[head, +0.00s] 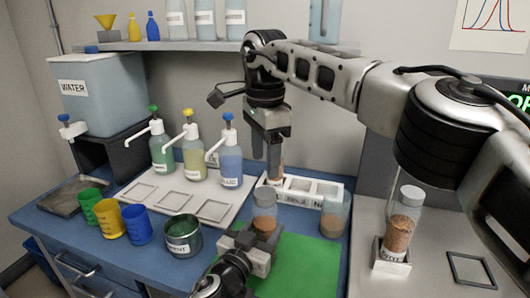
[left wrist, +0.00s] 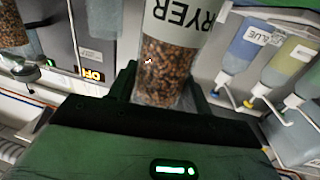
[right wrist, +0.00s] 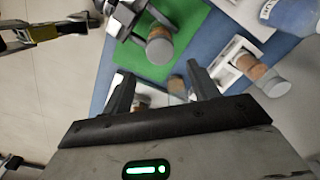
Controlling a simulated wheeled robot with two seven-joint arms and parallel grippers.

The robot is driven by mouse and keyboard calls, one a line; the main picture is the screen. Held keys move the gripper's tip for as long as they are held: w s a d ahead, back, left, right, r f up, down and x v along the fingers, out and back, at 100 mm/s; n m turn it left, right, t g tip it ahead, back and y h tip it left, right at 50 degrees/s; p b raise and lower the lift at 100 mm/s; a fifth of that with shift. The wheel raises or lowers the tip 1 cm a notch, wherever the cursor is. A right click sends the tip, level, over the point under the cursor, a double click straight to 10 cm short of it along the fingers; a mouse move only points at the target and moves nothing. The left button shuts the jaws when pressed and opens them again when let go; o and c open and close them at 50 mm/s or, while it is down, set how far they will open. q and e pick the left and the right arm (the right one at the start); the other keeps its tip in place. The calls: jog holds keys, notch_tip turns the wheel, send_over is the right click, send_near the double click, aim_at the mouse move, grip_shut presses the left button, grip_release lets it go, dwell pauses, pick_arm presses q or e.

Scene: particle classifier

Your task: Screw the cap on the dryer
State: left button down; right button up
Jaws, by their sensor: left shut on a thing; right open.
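My left gripper (head: 255,258) is shut on the dryer jar (head: 265,220), a clear jar of brown grains above the green mat's back edge. Part of its label shows in the left wrist view (left wrist: 168,65). The jar stands roughly upright, and its round grey top shows in the right wrist view (right wrist: 160,50). I cannot tell whether that top is a separate cap. My right gripper (head: 266,155) is open, pointing down over the white rack (head: 300,188), behind the dryer jar. Its fingers (right wrist: 162,88) do not touch the dryer jar.
A jar (head: 334,216) stands right of the dryer jar. Another (head: 276,172) is in the rack by my right fingers. A capped jar (head: 402,235) stands at right. Pump bottles (head: 193,155) and coloured cups (head: 110,218) are at left. The green mat (head: 300,265) is clear in front.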

aim_at(265, 192)
jog(key=n, duration=0.5)
jog(key=shift+r, duration=0.15)
jog(key=shift+f, duration=4)
jog(key=c, duration=1.1)
jog(key=shift+c, duration=0.2)
